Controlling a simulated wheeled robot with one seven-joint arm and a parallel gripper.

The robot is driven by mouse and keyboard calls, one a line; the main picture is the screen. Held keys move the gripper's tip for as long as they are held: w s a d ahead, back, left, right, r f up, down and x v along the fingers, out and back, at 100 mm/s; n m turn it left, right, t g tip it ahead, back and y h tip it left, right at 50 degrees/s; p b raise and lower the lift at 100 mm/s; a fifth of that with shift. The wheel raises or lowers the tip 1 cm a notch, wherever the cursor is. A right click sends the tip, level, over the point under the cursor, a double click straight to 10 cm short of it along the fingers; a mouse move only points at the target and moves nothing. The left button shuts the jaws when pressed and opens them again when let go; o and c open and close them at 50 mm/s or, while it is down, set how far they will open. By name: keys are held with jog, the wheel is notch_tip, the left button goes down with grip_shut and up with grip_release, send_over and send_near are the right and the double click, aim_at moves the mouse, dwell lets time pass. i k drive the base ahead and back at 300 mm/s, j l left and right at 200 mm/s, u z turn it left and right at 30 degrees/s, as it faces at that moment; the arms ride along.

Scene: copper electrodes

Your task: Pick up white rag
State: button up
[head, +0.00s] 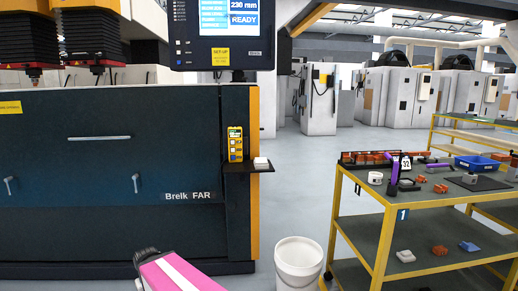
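A small white folded piece that looks like a rag (405,256) lies on the lower shelf of the yellow-framed cart at the right. Another small white block-like piece (261,162) sits on the dark ledge on the machine's right side. At this size I cannot tell for sure which of the two is cloth. A pink part with a white stripe at the bottom edge seems to be my arm. My gripper's fingers are not visible, and nothing is seen touching either white piece.
The cart (398,205) holds a blue tray (477,163), a white tape roll (375,178) and several small parts on top. Orange (440,250) and blue (469,246) pieces share the lower shelf. A white bucket (299,262) stands between machine and cart. Floor behind is clear.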

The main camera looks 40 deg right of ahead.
aim_at(260, 163)
jog(key=z, duration=1.5)
